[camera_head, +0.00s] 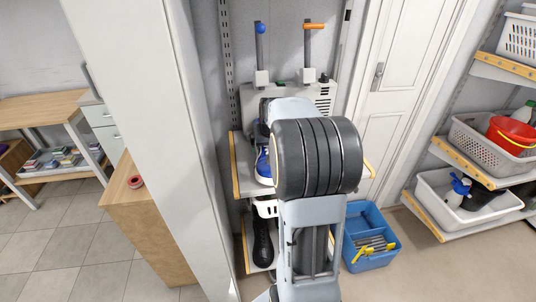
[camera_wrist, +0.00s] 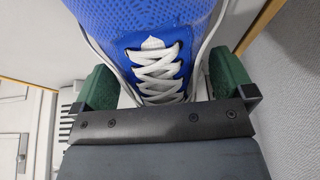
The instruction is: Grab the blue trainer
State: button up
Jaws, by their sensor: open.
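The blue trainer (camera_wrist: 118,20) has white laces and fills the upper middle of the wrist view. In the head view the blue trainer (camera_head: 263,166) stands on the upper shelf, mostly hidden behind my arm. My gripper (camera_wrist: 165,85) is open, with one green finger pad on each side of the shoe at its laces. I cannot tell whether the pads touch it. In the head view the gripper's fingers are hidden behind my arm.
The shelf (camera_head: 238,178) has a wooden edge and a grey machine (camera_head: 322,98) at its back. A black shoe (camera_head: 262,243) is on the level below. A blue crate (camera_head: 370,262) stands on the floor at right. A tall white panel (camera_head: 150,110) is close on the left.

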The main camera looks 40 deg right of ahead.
jog(key=shift+f, duration=0.1)
jog(key=shift+c, duration=0.5)
jog(key=c, duration=0.9)
jog(key=shift+r, duration=0.2)
